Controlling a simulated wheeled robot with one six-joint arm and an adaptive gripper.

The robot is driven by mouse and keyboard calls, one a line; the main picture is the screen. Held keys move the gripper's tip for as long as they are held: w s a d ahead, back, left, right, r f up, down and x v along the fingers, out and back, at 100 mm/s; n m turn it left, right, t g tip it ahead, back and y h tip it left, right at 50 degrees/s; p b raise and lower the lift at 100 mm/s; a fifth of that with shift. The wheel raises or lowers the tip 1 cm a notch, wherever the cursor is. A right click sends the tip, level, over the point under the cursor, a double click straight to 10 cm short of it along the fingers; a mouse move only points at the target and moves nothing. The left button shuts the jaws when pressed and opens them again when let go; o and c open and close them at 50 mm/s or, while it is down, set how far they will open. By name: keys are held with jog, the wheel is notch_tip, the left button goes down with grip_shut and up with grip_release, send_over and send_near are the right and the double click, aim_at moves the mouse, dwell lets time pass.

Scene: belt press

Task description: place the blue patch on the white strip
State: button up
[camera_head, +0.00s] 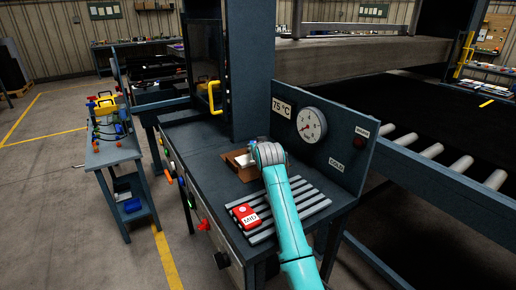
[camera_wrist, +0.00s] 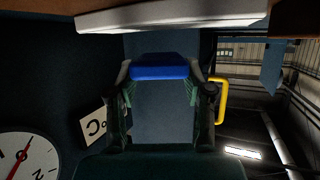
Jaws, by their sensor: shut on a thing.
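My gripper (camera_wrist: 160,76) is shut on the blue patch (camera_wrist: 160,66), which spans between its two fingertips in the wrist view. The white strip (camera_wrist: 170,14) lies across the top of the wrist view, beyond the fingertips. A dark gap shows between the blue patch and the white strip, so they look apart. In the head view, a white piece (camera_head: 243,160), likely the strip, shows in a brown box (camera_head: 247,174) beside my wrist.
A red box (camera_head: 245,215) lies on grey slats (camera_head: 300,201) at the front of the bench. A panel with a pressure gauge (camera_head: 311,125) and a 75 °C label (camera_head: 282,108) stands behind my arm. A yellow handle (camera_head: 214,97) is at the back left.

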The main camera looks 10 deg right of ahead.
jog(key=shift+f, duration=0.6)
jog(key=o, duration=1.3)
jog(key=shift+r, duration=0.15)
jog(key=shift+s+r, duration=0.1)
jog(key=shift+r, duration=0.5)
jog(key=v, duration=1.1)
jog(key=shift+s, duration=0.4)
